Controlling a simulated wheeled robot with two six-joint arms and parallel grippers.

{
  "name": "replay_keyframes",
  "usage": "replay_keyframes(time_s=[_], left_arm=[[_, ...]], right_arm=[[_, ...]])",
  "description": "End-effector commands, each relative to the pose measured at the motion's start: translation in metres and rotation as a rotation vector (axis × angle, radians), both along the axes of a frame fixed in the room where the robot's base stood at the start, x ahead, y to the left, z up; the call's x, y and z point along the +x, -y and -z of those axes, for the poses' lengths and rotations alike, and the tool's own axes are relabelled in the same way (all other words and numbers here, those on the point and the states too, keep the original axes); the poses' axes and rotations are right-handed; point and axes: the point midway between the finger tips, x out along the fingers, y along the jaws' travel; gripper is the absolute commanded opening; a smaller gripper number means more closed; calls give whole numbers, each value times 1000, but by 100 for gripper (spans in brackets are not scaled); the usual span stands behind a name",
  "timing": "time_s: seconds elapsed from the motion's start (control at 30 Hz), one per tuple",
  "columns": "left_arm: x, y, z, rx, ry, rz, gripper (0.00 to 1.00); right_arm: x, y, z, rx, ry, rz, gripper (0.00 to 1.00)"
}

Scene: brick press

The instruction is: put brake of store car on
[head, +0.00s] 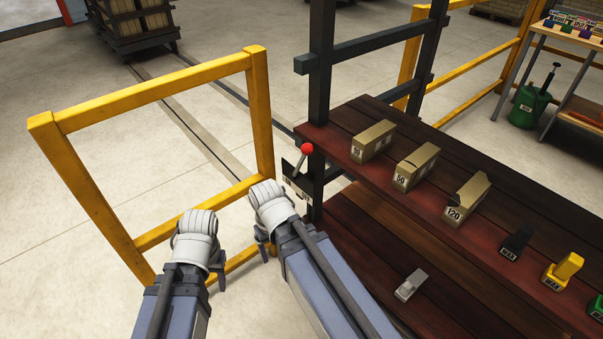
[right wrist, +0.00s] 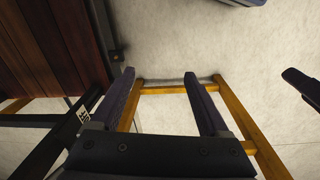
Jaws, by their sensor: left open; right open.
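A lever with a red knob (head: 307,149) stands by a dark post at the left end of the wooden shelf, above a dark plate with white marks (head: 298,182). The marked plate also shows in the right wrist view (right wrist: 83,115). A dark car loaded with bricks (head: 132,22) stands on floor rails at the upper left. My right gripper (head: 266,246) is left of and below the lever, apart from it. In the right wrist view its fingers (right wrist: 159,74) are open and empty. My left gripper (head: 217,277) is open, farther left, partly hidden by its wrist.
A yellow guard frame (head: 155,93) stands left of the lever, beyond my grippers. The wooden shelf (head: 345,115) at the right carries several boxes and small blocks. A green can (head: 530,105) stands by a bench at the upper right. Bare floor lies at the left.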

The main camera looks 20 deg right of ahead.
Motion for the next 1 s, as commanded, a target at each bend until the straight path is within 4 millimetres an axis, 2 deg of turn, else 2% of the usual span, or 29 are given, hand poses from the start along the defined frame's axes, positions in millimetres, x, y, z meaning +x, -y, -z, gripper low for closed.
replay_keyframes(time_s=[0.03,0.1,0.3,0.4,0.43,0.57,0.73,0.87,1.0], left_arm=[[0,0,33,0,0,0,50],[0,0,50,0,0,0,50],[0,0,93,0,0,0,50],[0,0,113,0,0,0,50],[0,0,115,0,0,0,50],[0,0,117,0,0,0,50],[0,0,116,0,0,0,50],[0,0,116,0,0,0,50],[0,0,116,0,0,0,50]], right_arm=[[6,9,33,-4,6,13,79],[12,19,49,-15,15,19,79],[35,52,90,-104,30,-23,79],[56,77,104,-224,22,-111,79],[63,84,103,-270,15,-151,79],[90,108,88,-473,-32,-320,79],[133,125,47,-774,-145,-556,79],[170,126,0,-1035,-285,-728,79],[201,112,-51,-1277,-452,-855,79]])
